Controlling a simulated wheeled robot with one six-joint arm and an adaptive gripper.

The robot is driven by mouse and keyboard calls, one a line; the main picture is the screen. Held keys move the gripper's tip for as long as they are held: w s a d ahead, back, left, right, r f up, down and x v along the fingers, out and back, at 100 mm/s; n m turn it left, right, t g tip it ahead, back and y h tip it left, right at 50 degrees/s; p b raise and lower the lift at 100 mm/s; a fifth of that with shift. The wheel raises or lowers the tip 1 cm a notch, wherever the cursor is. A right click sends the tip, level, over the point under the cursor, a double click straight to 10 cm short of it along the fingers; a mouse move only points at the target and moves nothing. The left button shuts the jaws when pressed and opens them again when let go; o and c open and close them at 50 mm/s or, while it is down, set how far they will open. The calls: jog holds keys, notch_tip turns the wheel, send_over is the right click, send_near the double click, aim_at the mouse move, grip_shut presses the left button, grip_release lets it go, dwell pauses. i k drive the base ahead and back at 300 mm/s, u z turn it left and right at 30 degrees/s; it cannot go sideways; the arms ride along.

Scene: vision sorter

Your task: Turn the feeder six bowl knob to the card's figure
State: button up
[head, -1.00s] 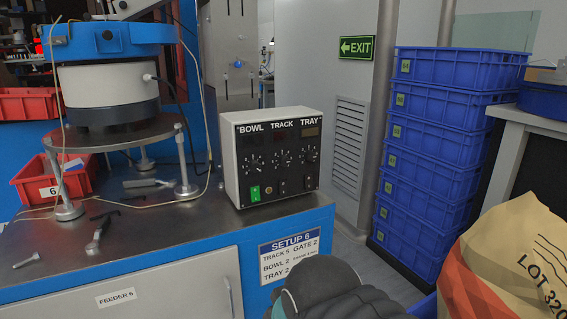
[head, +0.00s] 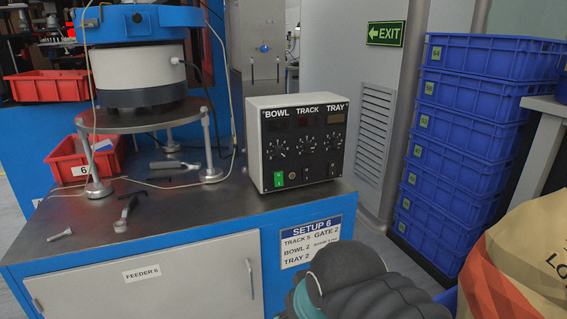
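The feeder control box (head: 297,143) stands on the right end of the steel bench, its dark panel facing me. The bowl knob (head: 278,149) is the left one of three, under the word BOWL. The track knob (head: 307,145) and tray knob (head: 333,141) sit to its right. Their exact pointer settings are too small to read. My arm shows at the bottom, partly below the card; my gripper's fingers are not in view.
The bowl feeder (head: 137,60) stands on a round plate at left. Loose tools (head: 126,208) lie on the bench. A red bin (head: 88,160) sits behind them. Stacked blue crates (head: 470,150) and a paper sack (head: 520,260) are at right. The bench before the box is clear.

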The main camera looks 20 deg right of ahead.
aim_at(278, 150)
jog(key=z, duration=0.6)
jog(key=k, duration=0.95)
jog(key=u, duration=1.1)
jog(key=i, duration=0.5)
